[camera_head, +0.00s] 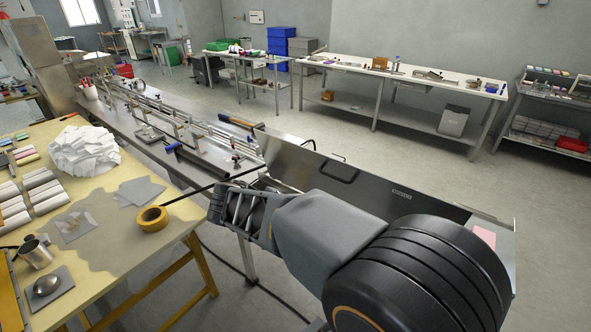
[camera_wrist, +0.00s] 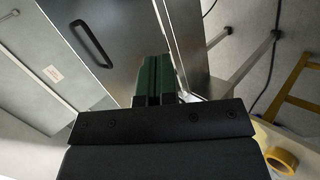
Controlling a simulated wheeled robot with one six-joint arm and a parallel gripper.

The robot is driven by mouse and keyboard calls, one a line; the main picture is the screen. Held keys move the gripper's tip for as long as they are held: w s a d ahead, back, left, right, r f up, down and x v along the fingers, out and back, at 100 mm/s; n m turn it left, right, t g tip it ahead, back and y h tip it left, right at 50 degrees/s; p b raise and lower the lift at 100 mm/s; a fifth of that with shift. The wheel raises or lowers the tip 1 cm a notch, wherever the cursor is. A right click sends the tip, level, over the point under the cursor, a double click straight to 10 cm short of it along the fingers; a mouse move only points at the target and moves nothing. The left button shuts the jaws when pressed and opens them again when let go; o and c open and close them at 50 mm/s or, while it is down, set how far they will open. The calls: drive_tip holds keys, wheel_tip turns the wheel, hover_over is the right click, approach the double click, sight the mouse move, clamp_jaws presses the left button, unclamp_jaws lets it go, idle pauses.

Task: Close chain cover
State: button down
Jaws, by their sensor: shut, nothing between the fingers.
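The chain cover (camera_head: 375,188) is a long grey metal panel with a black handle (camera_head: 340,172) at the machine's near end, behind my arm. It looks raised and tilted, but its lower edge is hidden by my arm. In the wrist view the panel (camera_wrist: 120,22) and its black handle (camera_wrist: 91,44) show at the upper left. My gripper (camera_wrist: 155,75) has its green fingers together and empty, beside the panel's edge and apart from the handle. I cannot tell whether they touch the panel. In the head view my gripper (camera_head: 240,208) is left of the cover.
The flow wrapper (camera_head: 180,128) runs away to the upper left. A yellow-framed table (camera_head: 140,185) with a tape roll (camera_head: 152,219) stands close on the left of my gripper. The floor (camera_head: 400,155) beyond the machine is clear up to the back bench (camera_head: 420,81).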

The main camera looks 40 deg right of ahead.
drive_tip(key=w+d+f+h+b, duration=0.2)
drive_tip(key=w+d+h+b, duration=0.1)
drive_tip(key=w+h, duration=0.2)
drive_tip(key=n+t+h+b, duration=0.3)
drive_tip(key=t+h, duration=0.2)
drive_tip(key=h, duration=0.1)
approach(301, 150)
drive_tip(key=p+x, duration=0.3)
drive_tip(key=x, duration=0.2)
drive_tip(key=shift+s+d+r, duration=0.1)
drive_tip(key=shift+d+r, duration=0.05)
drive_tip(key=shift+d, duration=0.05)
drive_tip(key=shift+p+x, duration=0.55)
drive_tip(key=shift+x, duration=0.5)
drive_tip(key=shift+y, duration=0.3)
